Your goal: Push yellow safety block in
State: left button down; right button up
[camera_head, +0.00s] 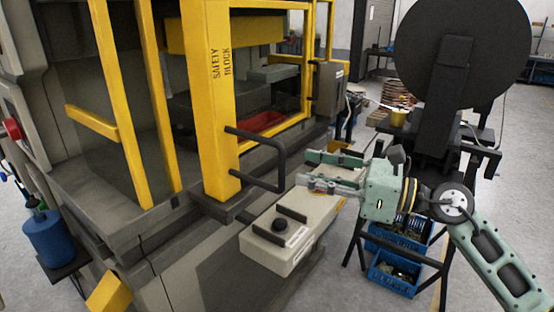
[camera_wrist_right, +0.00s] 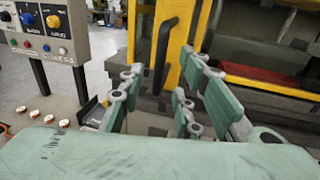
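The yellow safety block (camera_head: 210,95) is an upright yellow post lettered "SAFETY BLOCK" at the front of the press. Its black bent handle (camera_head: 280,165) juts out to the right from its face. In the right wrist view the block (camera_wrist_right: 194,40) and the dark handle (camera_wrist_right: 172,45) show beyond the fingers. My right gripper (camera_head: 303,168) is open and empty, its fingers pointing left toward the handle, just right of it. It looks apart from the handle, though the exact gap is hard to judge. My left gripper is not in view.
A beige control box (camera_head: 295,232) with a black button lies below my right gripper. Blue crates (camera_head: 395,275) sit on a black stand at the lower right. A large black reel (camera_head: 470,50) stands behind. A red tray (camera_head: 262,122) lies inside the press.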

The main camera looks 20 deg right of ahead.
aim_at(281, 185)
jog(key=p+x, duration=0.3)
jog(key=x, duration=0.3)
jog(key=shift+w+a+r, duration=0.15)
jog(key=shift+r, duration=0.05)
jog(key=shift+w+a+f+p, duration=0.15)
jog(key=shift+w+a+p, duration=0.1)
jog(key=shift+a+p, duration=0.15)
jog(key=shift+d, duration=0.1)
jog(key=shift+c, duration=0.2)
jog(key=shift+f, duration=0.1)
grip_shut()
